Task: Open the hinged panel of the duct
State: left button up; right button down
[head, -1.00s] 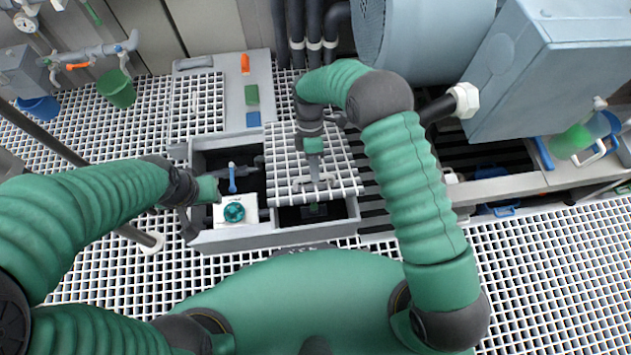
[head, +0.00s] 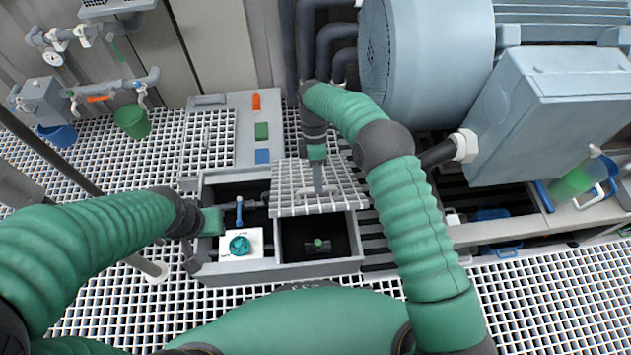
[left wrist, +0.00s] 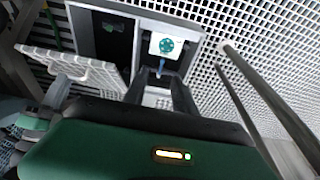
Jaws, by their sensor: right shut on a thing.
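The hinged panel (head: 293,203), a light grey grating, is tilted up over the right compartment of the duct (head: 230,272). The tilted panel also shows in the left wrist view (left wrist: 70,66). My right gripper (head: 318,192) is shut on the bar handle near the panel's front edge. Below that edge the dark right compartment (head: 290,240) is open to view, with a small green-topped fitting (head: 318,244) inside. My left gripper is at the duct's left side; in the left wrist view its two dark fingers (left wrist: 160,92) are apart, with nothing seen held between them.
The left compartment has a white block with a teal knob (head: 239,245) and a blue-handled valve (head: 239,210). A large grey-blue motor (head: 425,50) and a box (head: 550,110) stand at the right. Pipes rise behind the panel. Grating floor lies around the duct.

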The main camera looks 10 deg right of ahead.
pick_arm(q)
jog(key=shift+f, duration=0.1)
jog(key=c, duration=0.5)
jog(key=shift+w+a+f+n, duration=0.1)
jog(key=shift+w+f+n, duration=0.1)
jog(key=shift+n, duration=0.1)
grip_shut()
jog(key=w+f+n+g+h, duration=0.35)
jog(key=f+n+h, duration=0.35)
jog(key=f+n, duration=0.3)
jog(key=w+f+n+g+h, duration=0.2)
jog(key=w+f+n+h, duration=0.4)
jog(key=n, duration=0.6)
jog(key=s+d+f+h, duration=0.2)
jog(key=s+d+f, duration=0.15)
jog(key=d, duration=0.65)
jog(key=shift+w+a+r, duration=0.2)
jog(key=shift+w+r, duration=1.2)
